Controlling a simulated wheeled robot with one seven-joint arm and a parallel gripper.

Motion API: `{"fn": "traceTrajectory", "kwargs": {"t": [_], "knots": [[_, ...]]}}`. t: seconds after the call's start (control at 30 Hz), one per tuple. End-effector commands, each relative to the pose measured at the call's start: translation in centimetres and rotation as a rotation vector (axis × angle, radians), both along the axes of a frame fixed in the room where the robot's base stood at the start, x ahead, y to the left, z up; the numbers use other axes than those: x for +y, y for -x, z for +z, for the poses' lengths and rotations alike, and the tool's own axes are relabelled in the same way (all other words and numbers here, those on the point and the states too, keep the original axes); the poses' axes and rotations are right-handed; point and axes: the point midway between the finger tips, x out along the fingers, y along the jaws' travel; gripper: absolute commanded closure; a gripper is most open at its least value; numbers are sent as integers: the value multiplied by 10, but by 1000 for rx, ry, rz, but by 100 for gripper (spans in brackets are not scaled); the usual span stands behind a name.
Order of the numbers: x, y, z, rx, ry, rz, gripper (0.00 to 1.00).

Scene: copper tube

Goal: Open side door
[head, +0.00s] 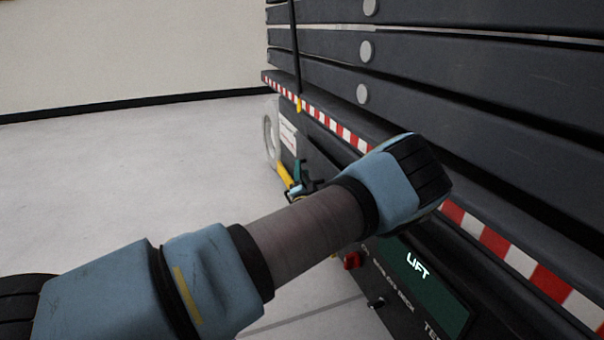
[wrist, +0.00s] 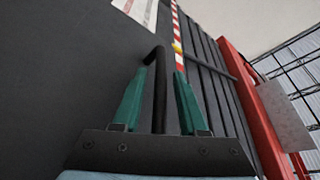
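The side door appears as a dark grey panel (wrist: 65,65) filling the left of the wrist view; its edges are not clear. A black bent handle (wrist: 159,100) stands out from it, its bar running between the two green fingers of my gripper (wrist: 160,72). The fingers are apart, with a visible gap on each side of the bar. In the head view my gripper (head: 304,180) is small and partly behind my arm, close to the dark side of the lift machine (head: 480,90). The handle cannot be made out there.
A red-and-white striped edge (head: 340,130) runs along the machine. Below it are a green LIFT panel (head: 425,290), a red knob (head: 351,260) and a small black knob (head: 376,303). Light floor (head: 130,170) lies clear to the left. A red frame (wrist: 250,110) shows in the wrist view.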

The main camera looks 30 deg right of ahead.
Motion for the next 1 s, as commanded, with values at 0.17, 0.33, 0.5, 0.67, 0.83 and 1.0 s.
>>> {"fn": "traceTrajectory", "kwargs": {"t": [0.17,0.33,0.5,0.67,0.83,1.0], "knots": [[0,0,0,0,0,0,80],[0,0,0,0,0,0,99],[0,0,0,0,0,0,100],[0,0,0,0,0,0,100],[0,0,0,1,0,-1,100],[0,0,-1,1,0,-1,100]]}}
